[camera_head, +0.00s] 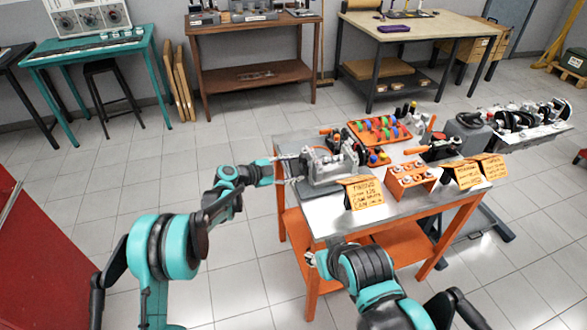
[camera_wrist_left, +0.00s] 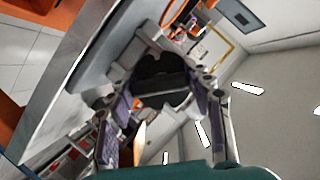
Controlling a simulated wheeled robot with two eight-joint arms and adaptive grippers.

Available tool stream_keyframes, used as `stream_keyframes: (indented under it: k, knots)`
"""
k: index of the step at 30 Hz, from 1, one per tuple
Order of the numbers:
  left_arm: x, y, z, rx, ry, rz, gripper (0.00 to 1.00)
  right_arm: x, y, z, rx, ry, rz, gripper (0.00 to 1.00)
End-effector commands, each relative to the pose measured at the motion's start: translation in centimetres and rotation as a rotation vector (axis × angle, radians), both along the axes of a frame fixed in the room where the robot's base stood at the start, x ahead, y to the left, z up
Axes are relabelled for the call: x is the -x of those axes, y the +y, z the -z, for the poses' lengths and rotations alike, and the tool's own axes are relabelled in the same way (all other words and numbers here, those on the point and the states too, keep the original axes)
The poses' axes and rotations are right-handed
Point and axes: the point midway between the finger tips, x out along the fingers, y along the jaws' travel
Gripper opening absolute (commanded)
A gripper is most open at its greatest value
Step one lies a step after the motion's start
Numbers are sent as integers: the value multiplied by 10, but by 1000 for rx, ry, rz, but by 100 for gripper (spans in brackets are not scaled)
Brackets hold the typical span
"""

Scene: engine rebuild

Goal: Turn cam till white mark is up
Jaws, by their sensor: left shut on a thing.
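The grey engine block (camera_head: 322,168) stands at the left end of the metal-topped table. My left gripper (camera_head: 284,170) comes in from the left and reaches its left end. In the left wrist view my left gripper (camera_wrist_left: 162,92) has its fingers on either side of a dark rounded part, which looks like the end of the cam (camera_wrist_left: 160,72), and is shut on it. I cannot make out a white mark on it in either view. My right gripper (camera_head: 312,258) is low near the table's front edge, small and partly hidden by its arm; its jaws cannot be read.
On the table (camera_head: 335,216) are orange note signs (camera_head: 363,192), an orange rack (camera_head: 410,179) and a red tray (camera_head: 360,137) of coloured parts. Another engine (camera_head: 525,118) is at the right.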

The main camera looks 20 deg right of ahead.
Motion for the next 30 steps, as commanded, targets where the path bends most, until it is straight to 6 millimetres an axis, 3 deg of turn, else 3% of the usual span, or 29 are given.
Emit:
stream_keyframes:
  k: [30]
  knots:
    - [1,-3,-1,24,629,4,22,0,0,-14,0,0,0,40]
